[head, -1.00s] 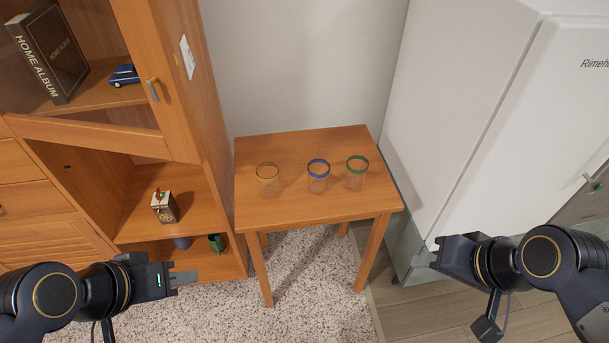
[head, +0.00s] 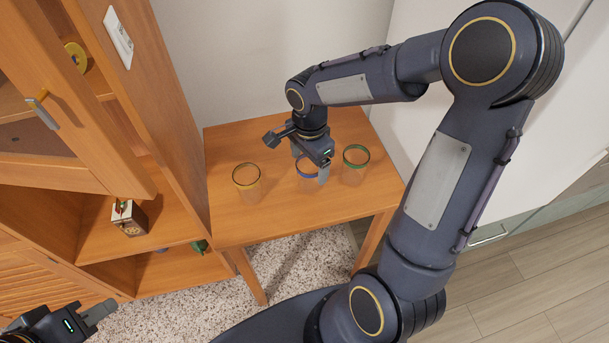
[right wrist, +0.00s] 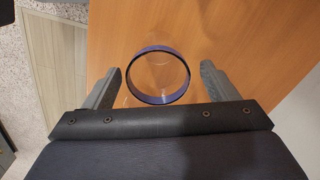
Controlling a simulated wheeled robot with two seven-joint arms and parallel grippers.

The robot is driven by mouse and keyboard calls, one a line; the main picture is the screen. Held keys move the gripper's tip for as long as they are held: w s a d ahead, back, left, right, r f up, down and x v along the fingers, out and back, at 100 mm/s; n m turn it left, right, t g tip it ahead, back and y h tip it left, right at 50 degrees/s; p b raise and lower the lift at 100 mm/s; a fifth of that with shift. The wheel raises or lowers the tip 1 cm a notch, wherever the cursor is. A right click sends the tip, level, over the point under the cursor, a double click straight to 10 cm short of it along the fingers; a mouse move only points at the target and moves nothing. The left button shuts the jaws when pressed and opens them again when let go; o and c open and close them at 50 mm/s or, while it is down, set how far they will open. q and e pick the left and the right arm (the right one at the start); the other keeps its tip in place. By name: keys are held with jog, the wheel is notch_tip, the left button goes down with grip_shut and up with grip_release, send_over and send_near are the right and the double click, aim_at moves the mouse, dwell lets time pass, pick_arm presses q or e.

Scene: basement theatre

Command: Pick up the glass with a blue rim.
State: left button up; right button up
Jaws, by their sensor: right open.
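The clear glass with a blue rim (head: 305,172) stands upright on the wooden table, between two other glasses. My right gripper (head: 311,172) is directly over it and hides part of it in the head view. In the right wrist view the blue rim (right wrist: 158,100) lies between the two fingers (right wrist: 158,86), with a gap on either side. The right gripper is open and holds nothing. My left gripper (head: 98,312) is at the lower left, away from the table; its jaw opening is not clear.
A glass with a yellow rim (head: 246,185) stands to the left and one with a green rim (head: 355,165) close on the right. A wooden cabinet (head: 160,110) borders the table (head: 225,222) on the left; a white fridge (head: 560,140) is on the right.

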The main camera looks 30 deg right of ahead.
notch_tip(320, 180, down, 5)
jog(key=shift+s+r, duration=0.1)
jog(key=c, duration=1.2)
